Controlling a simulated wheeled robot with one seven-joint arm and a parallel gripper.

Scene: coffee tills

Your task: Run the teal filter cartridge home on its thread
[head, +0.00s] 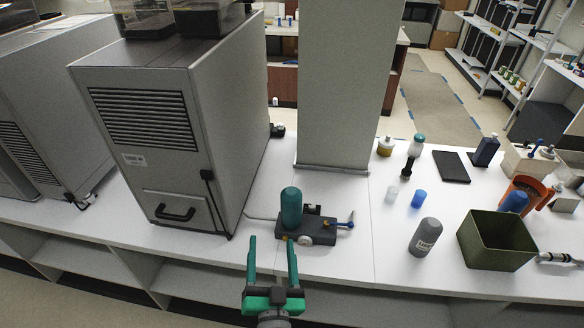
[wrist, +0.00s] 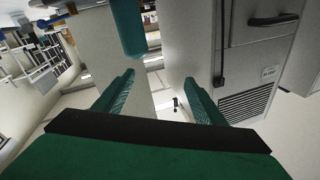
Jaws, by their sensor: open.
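The teal filter cartridge (head: 291,207) stands upright on a dark filter head block (head: 306,231) on the white counter. The block has a blue-handled lever at its right and a round pale fitting in front. How far the cartridge sits on its thread cannot be told. My gripper (head: 272,247) is open and empty, in front of the cartridge on the near side, with its fingers pointing toward the counter. In the wrist view my gripper (wrist: 160,85) shows two spread green fingers. The teal cartridge (wrist: 128,28) shows at the top there, beyond the fingertips and not between them.
A large grey machine (head: 180,130) stands close left of the block, and a grey column (head: 346,85) rises behind it. A grey bottle (head: 425,237) and a green bin (head: 497,240) stand to the right. White counter (head: 350,255) lies bare between block and bottle.

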